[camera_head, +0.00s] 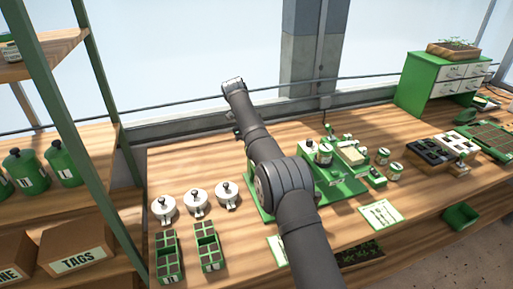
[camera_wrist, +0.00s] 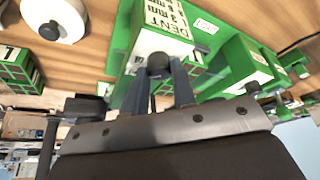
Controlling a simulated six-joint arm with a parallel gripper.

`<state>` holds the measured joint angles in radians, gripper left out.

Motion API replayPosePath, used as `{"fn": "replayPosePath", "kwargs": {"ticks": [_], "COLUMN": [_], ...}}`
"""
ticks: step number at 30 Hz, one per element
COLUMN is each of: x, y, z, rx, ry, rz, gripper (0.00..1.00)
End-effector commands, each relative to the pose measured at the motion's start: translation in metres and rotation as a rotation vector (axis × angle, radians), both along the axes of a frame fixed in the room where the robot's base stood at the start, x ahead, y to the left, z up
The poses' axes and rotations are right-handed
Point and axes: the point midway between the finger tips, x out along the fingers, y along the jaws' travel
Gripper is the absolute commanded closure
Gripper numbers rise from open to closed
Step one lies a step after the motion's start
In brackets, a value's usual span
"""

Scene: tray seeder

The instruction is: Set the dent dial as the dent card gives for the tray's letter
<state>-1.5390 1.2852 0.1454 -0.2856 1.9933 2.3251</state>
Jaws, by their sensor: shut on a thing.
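In the wrist view my gripper (camera_wrist: 158,80) is shut on the dark knob of the dent dial (camera_wrist: 158,63). The dial sits on a green block whose white face (camera_wrist: 172,28) reads DENT with mm marks. The fingers hide part of the knob, and I cannot tell which mark it points to. In the head view my arm covers the gripper and the dial. A white card (camera_head: 382,214) lies on the bench right of my arm, and another card (camera_head: 277,250) is partly hidden by it. Their print is too small to read. I cannot make out a tray letter.
The green seeder (camera_head: 345,187) stands behind and right of my arm. White lidded pots (camera_head: 196,202) and green cell trays (camera_head: 208,247) stand to the left. Small jars (camera_head: 393,172) and a dark tray (camera_head: 430,155) are to the right. A green bin (camera_head: 461,216) is at the front edge.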

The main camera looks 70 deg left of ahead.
Motion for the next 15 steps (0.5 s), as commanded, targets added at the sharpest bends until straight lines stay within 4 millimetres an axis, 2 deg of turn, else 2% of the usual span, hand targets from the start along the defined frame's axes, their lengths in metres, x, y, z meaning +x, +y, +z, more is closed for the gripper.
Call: {"fn": "replayPosePath", "kwargs": {"ticks": [4,5,8,15], "x": [0.0000,0.0000,-0.0001,0.0000], "y": [-0.0001,-0.0001,-0.0001,0.0000], "z": [-0.0004,-0.0004,-0.0003,-0.0001], "rx": [-0.001,-0.001,0.000,0.000], "ry": [0.000,0.000,0.000,0.000], "rz": [0.000,0.000,0.001,0.001], "gripper": [0.99,0.72,0.54,0.54]}}
